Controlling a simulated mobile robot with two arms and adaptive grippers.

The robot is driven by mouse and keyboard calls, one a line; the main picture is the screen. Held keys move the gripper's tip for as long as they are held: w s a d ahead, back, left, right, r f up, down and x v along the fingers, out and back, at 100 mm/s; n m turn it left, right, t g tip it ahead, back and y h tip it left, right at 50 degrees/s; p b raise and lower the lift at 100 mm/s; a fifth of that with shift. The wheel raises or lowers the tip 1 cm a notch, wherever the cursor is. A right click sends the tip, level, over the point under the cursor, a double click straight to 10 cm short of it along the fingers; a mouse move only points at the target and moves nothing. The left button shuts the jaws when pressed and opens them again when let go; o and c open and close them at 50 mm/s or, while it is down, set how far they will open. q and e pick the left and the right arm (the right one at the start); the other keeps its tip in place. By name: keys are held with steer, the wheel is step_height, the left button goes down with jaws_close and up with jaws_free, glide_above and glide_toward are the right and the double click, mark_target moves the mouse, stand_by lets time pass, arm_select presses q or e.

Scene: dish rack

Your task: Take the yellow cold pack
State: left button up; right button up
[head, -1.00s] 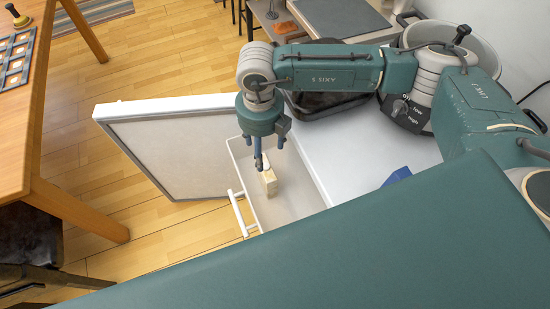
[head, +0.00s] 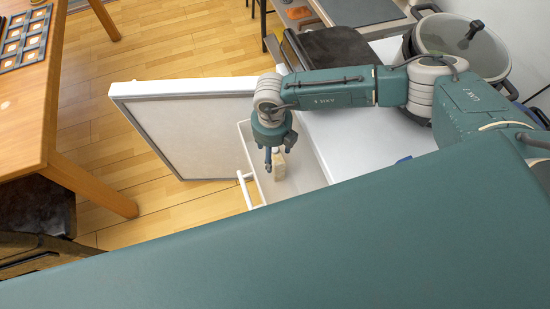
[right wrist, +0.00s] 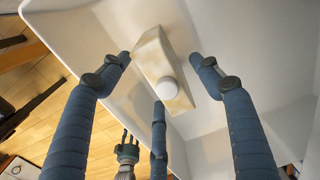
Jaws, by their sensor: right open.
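A pale cream-yellow block (head: 279,165) with a white round cap stands in a long white open drawer or bin (head: 308,160). I cannot tell whether it is the cold pack; no other yellow pack shows. My right gripper (head: 269,164) points down into the bin at the block's left side in the head view. In the right wrist view its three blue fingers (right wrist: 160,65) are spread and empty. The block (right wrist: 158,58) lies beyond and between the fingertips, its cap facing the camera. I cannot tell whether any finger touches it.
A white-framed door (head: 190,135) stands open left of the bin. A white handle bar (head: 245,190) is at the bin's front. A white surface (head: 365,140) lies to the right, with a pot (head: 463,45) behind it. A wooden table (head: 30,120) stands far left.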

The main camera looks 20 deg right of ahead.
jaws_close()
steer(key=shift+r, duration=0.15)
